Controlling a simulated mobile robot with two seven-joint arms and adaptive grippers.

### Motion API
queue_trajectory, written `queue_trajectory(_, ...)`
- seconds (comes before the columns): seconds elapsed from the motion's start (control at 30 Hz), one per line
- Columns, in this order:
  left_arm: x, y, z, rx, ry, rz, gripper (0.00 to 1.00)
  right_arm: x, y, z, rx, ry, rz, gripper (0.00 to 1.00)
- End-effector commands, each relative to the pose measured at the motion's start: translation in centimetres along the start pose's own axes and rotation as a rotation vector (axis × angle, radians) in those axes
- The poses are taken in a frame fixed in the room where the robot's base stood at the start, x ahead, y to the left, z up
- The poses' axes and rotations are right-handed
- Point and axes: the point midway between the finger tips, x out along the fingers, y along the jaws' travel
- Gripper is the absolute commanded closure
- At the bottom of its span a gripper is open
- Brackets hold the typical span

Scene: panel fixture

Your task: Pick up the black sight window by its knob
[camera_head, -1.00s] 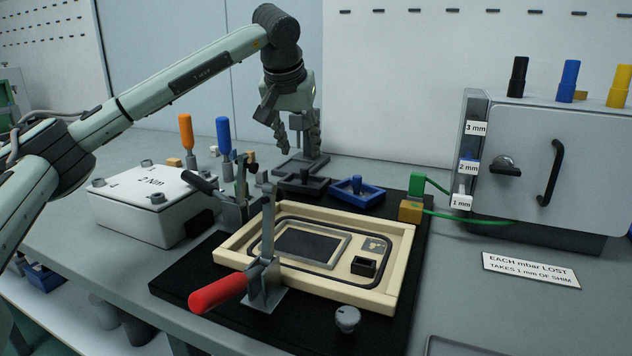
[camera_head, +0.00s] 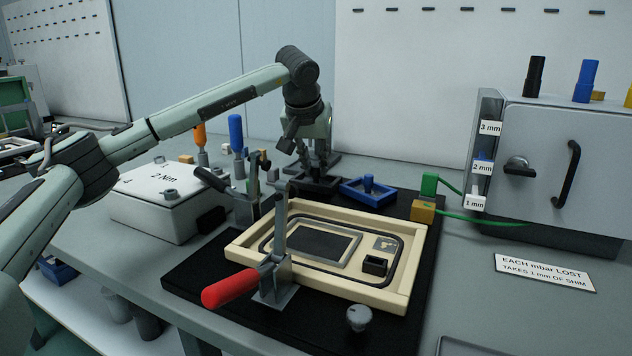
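The black sight window (camera_head: 318,187) lies flat at the back of the black mat, left of a similar blue sight window (camera_head: 367,192). Its knob is hard to make out behind or between my fingers. My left gripper (camera_head: 312,160) points down right above the black window, with its fingertips low around where the knob stands. The fingers look apart; contact with the knob cannot be seen. My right gripper is not in view.
A cream frame panel (camera_head: 385,295) lies in front, with a red-handled toggle clamp (camera_head: 235,287) and a second clamp (camera_head: 240,195). A white 2 Nm box (camera_head: 160,195) stands left. A grey door fixture (camera_head: 545,165) stands right.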

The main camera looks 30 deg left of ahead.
Motion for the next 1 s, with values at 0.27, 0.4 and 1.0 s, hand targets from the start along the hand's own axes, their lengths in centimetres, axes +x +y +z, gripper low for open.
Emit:
queue_trajectory(0.27,-0.1,0.0,0.0,0.000,0.001,0.000,1.00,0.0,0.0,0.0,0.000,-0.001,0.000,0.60)
queue_trajectory(0.4,-0.1,0.0,0.0,-0.001,0.001,0.000,1.00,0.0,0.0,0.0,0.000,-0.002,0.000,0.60)
queue_trajectory(1.0,-6.1,-3.7,-2.2,-0.007,0.003,-0.001,1.00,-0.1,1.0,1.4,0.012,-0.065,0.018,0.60)
